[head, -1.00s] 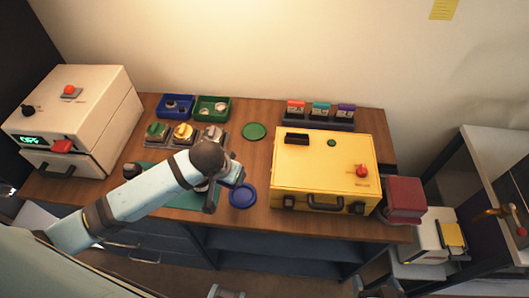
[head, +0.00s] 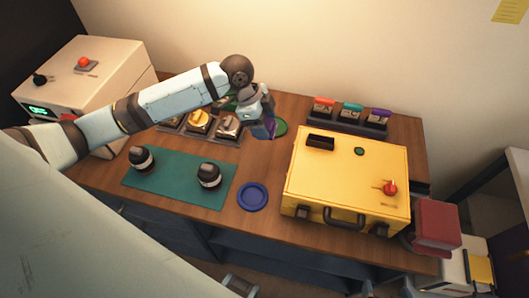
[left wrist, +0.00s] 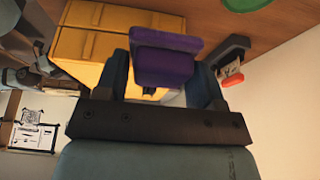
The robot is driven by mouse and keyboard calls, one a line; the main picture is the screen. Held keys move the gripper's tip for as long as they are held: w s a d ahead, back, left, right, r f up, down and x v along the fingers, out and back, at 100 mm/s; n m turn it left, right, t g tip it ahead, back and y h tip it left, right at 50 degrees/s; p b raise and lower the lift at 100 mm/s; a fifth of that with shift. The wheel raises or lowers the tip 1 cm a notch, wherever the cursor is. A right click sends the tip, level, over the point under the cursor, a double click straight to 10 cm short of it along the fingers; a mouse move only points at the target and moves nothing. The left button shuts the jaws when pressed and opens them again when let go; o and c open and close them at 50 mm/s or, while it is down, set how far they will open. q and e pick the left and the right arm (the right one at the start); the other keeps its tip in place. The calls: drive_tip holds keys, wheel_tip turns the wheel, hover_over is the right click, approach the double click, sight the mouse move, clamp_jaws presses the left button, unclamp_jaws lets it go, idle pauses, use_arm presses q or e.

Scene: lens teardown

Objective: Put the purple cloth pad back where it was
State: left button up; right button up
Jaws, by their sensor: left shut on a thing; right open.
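My left gripper (head: 262,122) is shut on a purple pad (head: 270,128) and holds it above the table near the green disc. In the left wrist view the purple pad (left wrist: 166,62) sits between the two fingers, with the yellow case behind it. A dark rack (head: 345,122) at the back of the table holds red, teal and purple-topped pieces; the purple-topped one (head: 380,113) is at its right end.
The yellow case (head: 345,180) fills the table's right half. A blue disc (head: 252,196) and a green disc (head: 280,127) lie left of it. Two black lens parts stand on the green mat (head: 178,183). Buttoned blocks (head: 198,121) stand behind the mat. A white machine (head: 85,75) is at left.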

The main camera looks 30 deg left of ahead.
use_arm(q)
hover_over(269, 159)
drive_tip(key=a, duration=0.1)
drive_tip(key=f, duration=0.8)
drive_tip(key=shift+s+a, duration=0.2)
drive_tip(key=shift+s, duration=0.05)
drive_tip(key=shift+f, duration=2.6)
drive_tip(key=shift+f, duration=0.1)
drive_tip(key=o, duration=0.9)
drive_tip(key=v, duration=1.2)
